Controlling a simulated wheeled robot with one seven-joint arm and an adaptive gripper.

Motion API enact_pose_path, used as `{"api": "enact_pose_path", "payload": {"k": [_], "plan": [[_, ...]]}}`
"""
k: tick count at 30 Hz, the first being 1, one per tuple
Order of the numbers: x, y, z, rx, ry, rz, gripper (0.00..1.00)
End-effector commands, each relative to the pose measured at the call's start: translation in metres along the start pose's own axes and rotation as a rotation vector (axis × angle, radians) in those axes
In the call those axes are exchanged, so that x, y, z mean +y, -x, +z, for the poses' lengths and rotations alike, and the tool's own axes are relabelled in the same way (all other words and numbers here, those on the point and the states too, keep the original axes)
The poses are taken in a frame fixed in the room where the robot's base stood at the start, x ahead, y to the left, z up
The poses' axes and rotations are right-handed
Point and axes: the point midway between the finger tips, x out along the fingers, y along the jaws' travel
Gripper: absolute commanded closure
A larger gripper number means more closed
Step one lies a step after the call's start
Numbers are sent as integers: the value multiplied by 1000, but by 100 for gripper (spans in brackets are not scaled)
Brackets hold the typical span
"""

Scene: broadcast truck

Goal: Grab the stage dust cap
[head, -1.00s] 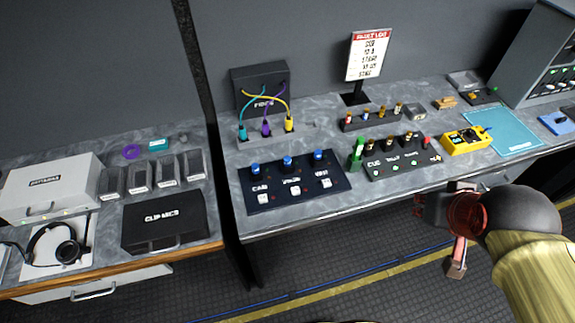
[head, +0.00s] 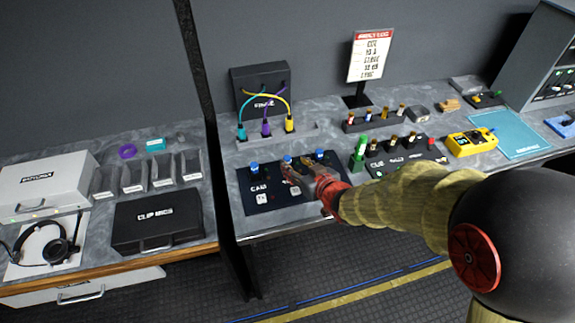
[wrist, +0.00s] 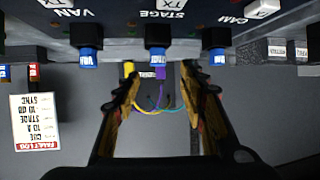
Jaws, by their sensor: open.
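The stage dust cap is the middle blue cap (head: 287,160) on a dark panel (head: 262,203) with three blue caps. In the wrist view the stage cap (wrist: 157,59), under the upside-down STAGE label, lies between and just beyond my fingertips. My gripper (wrist: 160,74) is open and empty, its two fingers spread to either side of the cap's line. In the head view my gripper (head: 297,167) is at the panel, close to the stage cap, and partly covers the panel's right half. I cannot tell whether a finger touches the cap.
The VAN cap (wrist: 88,57) and CAM cap (wrist: 216,57) flank the stage cap closely. Behind the panel, a box (head: 262,85) has teal, purple and yellow cables. A green-topped cylinder (head: 359,150) and a CUE panel (head: 402,160) stand right of it.

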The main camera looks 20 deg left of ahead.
Motion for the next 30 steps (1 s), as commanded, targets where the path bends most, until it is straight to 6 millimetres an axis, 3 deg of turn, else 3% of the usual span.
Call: {"api": "enact_pose_path", "payload": {"k": [15,23,30], "plan": [[3,-60,4,-2,0,2,58],[3,-61,2,-1,0,2,58],[3,-60,2,-1,0,2,72]]}}
